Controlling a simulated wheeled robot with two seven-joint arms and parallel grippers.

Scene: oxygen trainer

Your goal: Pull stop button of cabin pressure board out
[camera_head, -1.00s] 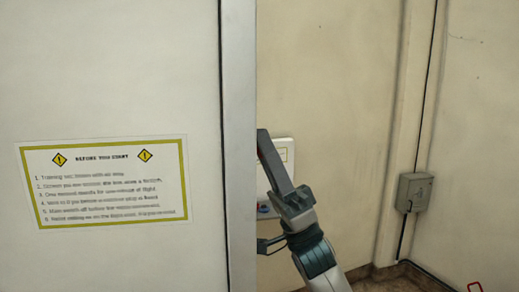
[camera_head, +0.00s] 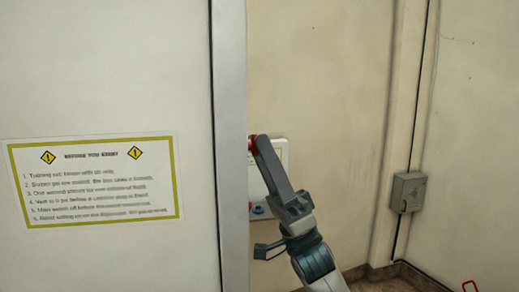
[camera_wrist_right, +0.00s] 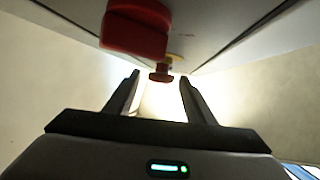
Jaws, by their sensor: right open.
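The cabin pressure board (camera_head: 284,153), a white panel on the beige wall, is partly hidden behind my right arm and the pale panel's edge. A red spot (camera_head: 253,146) shows by the fingertip end; I cannot tell which part it is. In the right wrist view a small red mushroom button with a yellow collar (camera_wrist_right: 160,75), seemingly the stop button, lies ahead between the fingers. My right gripper (camera_head: 257,143) is open and empty; its two fingers (camera_wrist_right: 158,88) are apart, with no visible contact with the button. My left gripper is not in view.
A larger red block (camera_wrist_right: 135,30) hangs close above the fingers in the wrist view. A pale panel with a notice (camera_head: 90,180) fills the left side, its metal edge (camera_head: 229,150) beside the gripper. A grey wall box (camera_head: 408,192) is at right. Blue and red knobs (camera_head: 260,209) sit low on the board.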

